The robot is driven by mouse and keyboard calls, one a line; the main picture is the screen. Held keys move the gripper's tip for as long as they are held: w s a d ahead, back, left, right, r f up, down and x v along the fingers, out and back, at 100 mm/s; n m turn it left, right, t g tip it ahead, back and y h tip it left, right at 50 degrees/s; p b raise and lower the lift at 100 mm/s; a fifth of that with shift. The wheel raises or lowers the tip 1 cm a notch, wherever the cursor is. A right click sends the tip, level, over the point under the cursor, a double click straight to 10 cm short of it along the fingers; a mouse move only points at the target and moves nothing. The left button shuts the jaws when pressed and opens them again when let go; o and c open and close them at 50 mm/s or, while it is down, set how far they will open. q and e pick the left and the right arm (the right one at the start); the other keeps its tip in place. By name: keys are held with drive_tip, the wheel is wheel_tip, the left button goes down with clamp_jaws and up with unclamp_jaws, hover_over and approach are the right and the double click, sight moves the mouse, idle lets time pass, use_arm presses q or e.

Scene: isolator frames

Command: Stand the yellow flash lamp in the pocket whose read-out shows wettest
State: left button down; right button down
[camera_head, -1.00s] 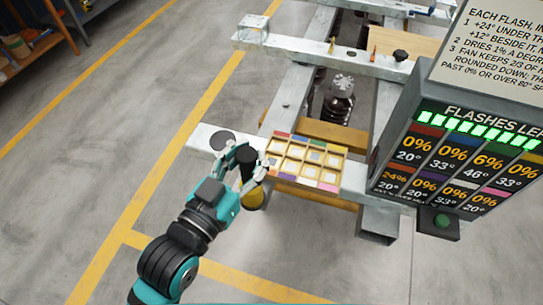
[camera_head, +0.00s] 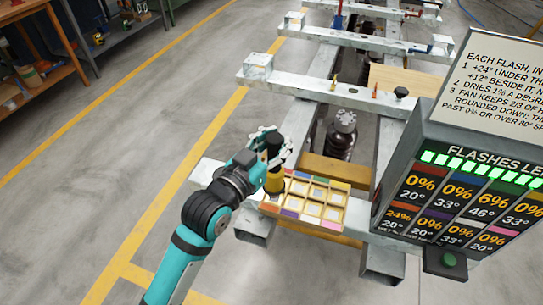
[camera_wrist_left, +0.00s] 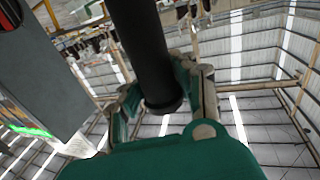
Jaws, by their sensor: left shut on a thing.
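My left gripper (camera_head: 272,142) is shut on the yellow flash lamp (camera_head: 275,181), which hangs upright, black part up and yellow end down. Its lower end overlaps the left end of the pocket tray (camera_head: 310,217); I cannot tell whether it touches. In the left wrist view the lamp's black part (camera_wrist_left: 148,50) stands between the fingers. The tray has two rows of pockets with coloured edge marks; the lamp and gripper hide its upper left corner. The read-out panel (camera_head: 465,190) shows 24% at the lower left under an orange band, 6% in the top row, and 0% elsewhere. My right gripper is not in view.
The tray rests on a grey metal frame (camera_head: 290,140). The read-out box stands close to the tray's right, with a rules sign (camera_head: 495,85) above and a green button (camera_head: 448,259) below. A dark ribbed part (camera_head: 342,135) stands behind the tray.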

use_arm(q)
drive_tip(key=shift+w+d+r, duration=0.1)
drive_tip(key=shift+w+r, duration=0.1)
drive_tip(key=shift+w, duration=0.4)
drive_tip(key=shift+f, duration=1.9)
drive_tip(key=c, duration=0.9)
unclamp_jaws()
drive_tip(key=shift+s+f, duration=0.1)
drive_tip(key=shift+f, duration=0.1)
drive_tip(key=shift+o, duration=0.2)
drive_tip(key=shift+r, duration=0.2)
drive_tip(key=b+v, duration=0.1)
drive_tip(key=v, duration=1.1)
drive_tip(key=shift+f, duration=0.15)
